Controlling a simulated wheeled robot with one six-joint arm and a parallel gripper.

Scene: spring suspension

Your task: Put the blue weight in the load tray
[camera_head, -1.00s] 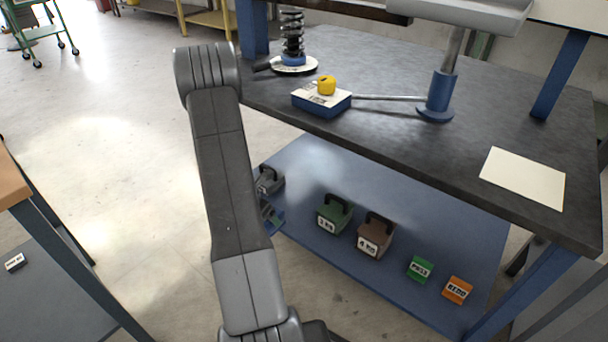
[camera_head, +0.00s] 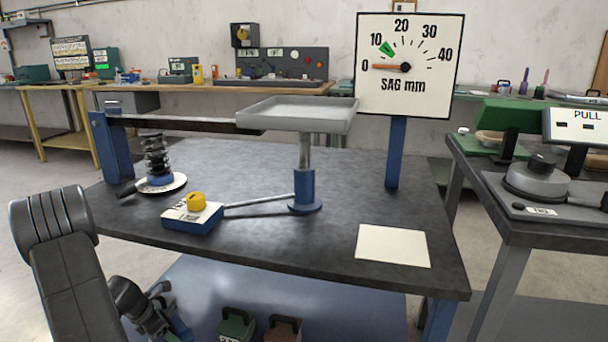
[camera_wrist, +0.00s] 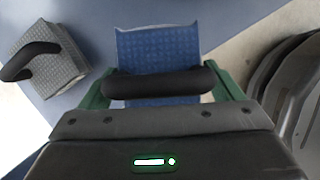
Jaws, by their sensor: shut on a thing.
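The blue weight (camera_wrist: 158,50) is a ribbed blue block with a black handle (camera_wrist: 160,83), straight ahead in the wrist view. My gripper (camera_wrist: 160,86) is shut on that handle, its green fingers at the two ends. In the head view my gripper (camera_head: 165,312) is low at the left, beside the table's front edge, and the blue weight (camera_head: 181,328) is mostly hidden behind it and cut by the frame. The load tray (camera_head: 298,112) is a shallow grey tray on a post with a blue base (camera_head: 304,192), standing above the black tabletop. Its inside looks empty.
A grey weight (camera_wrist: 58,68) lies left in the wrist view. A green weight (camera_head: 236,322) and a brown weight (camera_head: 284,328) sit on the lower blue shelf (camera_head: 330,300). A spring (camera_head: 156,158), a blue box with a yellow knob (camera_head: 193,215) and a sag dial (camera_head: 405,65) stand nearby.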

